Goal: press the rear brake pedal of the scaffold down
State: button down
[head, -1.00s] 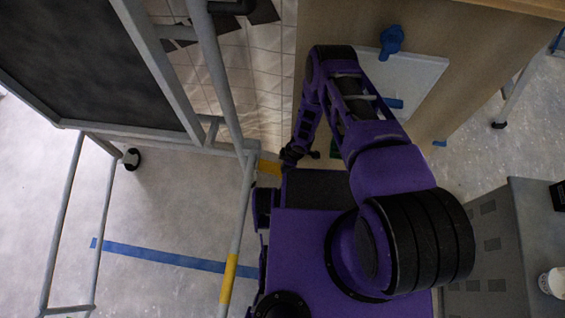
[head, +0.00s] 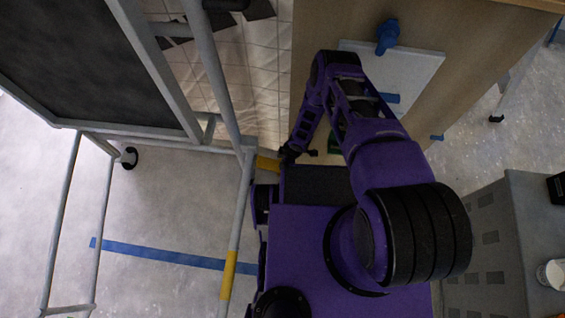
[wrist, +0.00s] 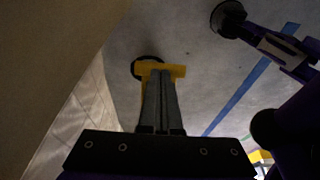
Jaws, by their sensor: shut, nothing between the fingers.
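The scaffold (head: 242,200) is a grey tube frame with a dark platform (head: 95,65), on the left of the head view. A yellow part (head: 268,165) shows low at its near corner. In the wrist view a yellow pedal-like piece (wrist: 177,71) sits by a black wheel (wrist: 139,66) close to the floor. My gripper (wrist: 161,73) is shut and empty, its fingertips over the yellow piece and hiding part of it. I cannot tell whether they touch, or how far down the pedal is. In the head view my gripper (head: 287,155) is small and dark beside the yellow part.
A grey desk (head: 490,220) with a cup (head: 552,272) is at lower right. Another scaffold caster (head: 129,158) is at left. Blue tape (head: 170,256) crosses clear floor.

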jog(key=p+v, duration=0.3)
jog(key=v, duration=0.9)
jog(key=shift+p, duration=0.3)
